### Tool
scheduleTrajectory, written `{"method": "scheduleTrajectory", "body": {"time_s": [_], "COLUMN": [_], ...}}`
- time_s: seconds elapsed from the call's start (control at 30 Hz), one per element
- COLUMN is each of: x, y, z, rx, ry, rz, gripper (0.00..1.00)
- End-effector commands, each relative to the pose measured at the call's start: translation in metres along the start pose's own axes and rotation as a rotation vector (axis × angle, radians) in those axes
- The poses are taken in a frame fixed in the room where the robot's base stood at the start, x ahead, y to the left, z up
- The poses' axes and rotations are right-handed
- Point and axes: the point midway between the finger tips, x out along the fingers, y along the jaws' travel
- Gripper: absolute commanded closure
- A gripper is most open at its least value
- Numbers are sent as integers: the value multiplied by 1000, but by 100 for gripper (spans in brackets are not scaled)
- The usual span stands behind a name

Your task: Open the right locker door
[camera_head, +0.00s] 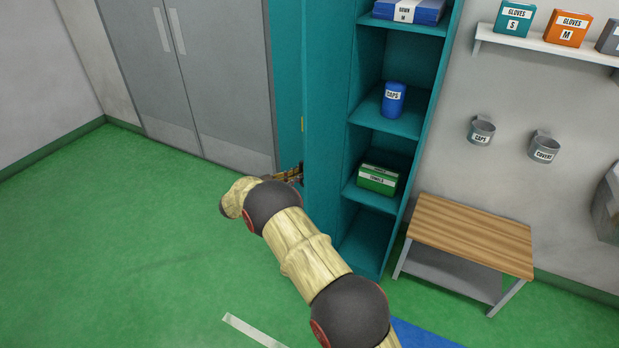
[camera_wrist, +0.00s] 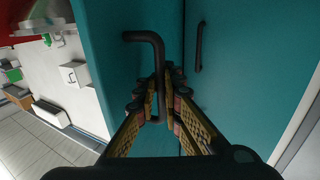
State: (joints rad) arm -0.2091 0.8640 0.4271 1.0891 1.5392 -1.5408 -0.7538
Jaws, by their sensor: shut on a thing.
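The teal locker doors fill the middle of the wrist view, with a seam between the door panel (camera_wrist: 105,60) at left and the door panel (camera_wrist: 240,90) at right. A dark bent bar handle (camera_wrist: 143,36) stands out from the left panel. A second dark handle (camera_wrist: 199,47) is on the right panel, apart from my gripper. My gripper (camera_wrist: 162,98) is shut on the bent handle, its pads on either side of the bar. In the head view my gripper (camera_head: 294,175) is at the teal locker (camera_head: 322,150), where the handle is hidden. I cannot tell how far the door stands open.
Teal shelves (camera_head: 378,138) hold a blue can (camera_head: 393,100), a green box (camera_head: 378,179) and a gown box (camera_head: 410,11). A wooden-topped bench (camera_head: 468,237) stands at right. The green floor (camera_head: 130,240) at left is clear.

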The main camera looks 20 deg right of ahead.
Motion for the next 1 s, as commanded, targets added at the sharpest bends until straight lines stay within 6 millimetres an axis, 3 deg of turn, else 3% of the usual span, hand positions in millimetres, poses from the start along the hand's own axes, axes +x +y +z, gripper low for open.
{"method": "scheduleTrajectory", "body": {"time_s": [0.23, 0.7, 0.73, 0.8, 1.0], "x": [-5, -6, -6, -6, -4], "y": [-16, -19, -19, -19, -19], "z": [1, 1, 1, 1, 0], "rx": [-3, -3, -3, -3, -1], "ry": [-1, -1, -1, -1, 0], "rz": [-4, -5, -6, -5, -4], "gripper": [100, 100, 92, 88, 87]}}
